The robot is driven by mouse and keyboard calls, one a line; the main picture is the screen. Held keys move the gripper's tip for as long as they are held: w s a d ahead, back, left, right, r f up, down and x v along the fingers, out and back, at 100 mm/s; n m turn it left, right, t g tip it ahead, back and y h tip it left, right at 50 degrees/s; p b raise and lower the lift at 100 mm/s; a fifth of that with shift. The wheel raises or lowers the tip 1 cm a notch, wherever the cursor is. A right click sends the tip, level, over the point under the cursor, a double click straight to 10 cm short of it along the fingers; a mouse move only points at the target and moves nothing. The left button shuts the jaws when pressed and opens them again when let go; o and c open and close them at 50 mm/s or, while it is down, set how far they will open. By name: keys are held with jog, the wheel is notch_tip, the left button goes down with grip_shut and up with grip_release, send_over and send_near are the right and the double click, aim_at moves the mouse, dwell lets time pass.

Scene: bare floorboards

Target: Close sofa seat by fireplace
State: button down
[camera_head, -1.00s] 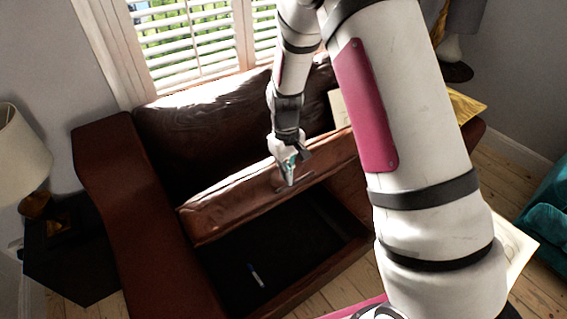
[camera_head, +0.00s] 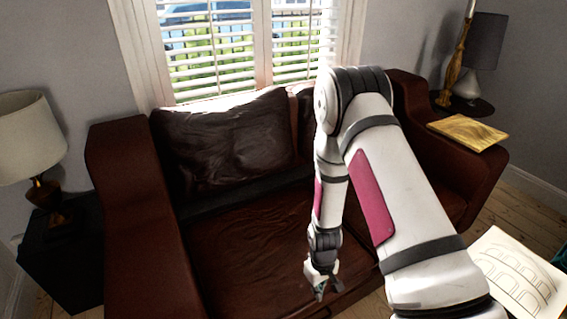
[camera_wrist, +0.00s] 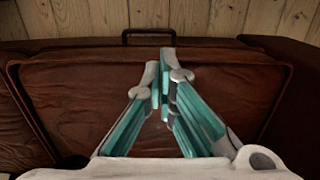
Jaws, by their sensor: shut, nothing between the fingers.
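The brown leather sofa (camera_head: 140,230) stands under the window. Its seat (camera_head: 245,245) lies flat in the head view, and the dark storage space under it is out of sight. In the wrist view the seat (camera_wrist: 85,105) fills the middle, with a dark handle (camera_wrist: 160,33) at its front edge. My gripper (camera_head: 319,292) is over the front part of the seat. In the wrist view my gripper (camera_wrist: 164,75) is shut with nothing in it and points towards the handle. I cannot tell whether it touches the seat.
A lamp (camera_head: 30,140) on a dark side table (camera_head: 65,250) stands left of the sofa. A yellow book-like object (camera_head: 467,132) lies on the right armrest. A picture sheet (camera_head: 515,280) is at the lower right. Floorboards (camera_wrist: 200,15) show in front of the sofa.

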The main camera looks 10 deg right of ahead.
notch_tip(320, 180, down, 23)
jog(key=s+t+b, duration=0.1)
jog(key=b, duration=1)
jog(key=shift+s+d, duration=0.15)
jog(key=shift+d, duration=0.1)
jog(key=shift+f, duration=0.15)
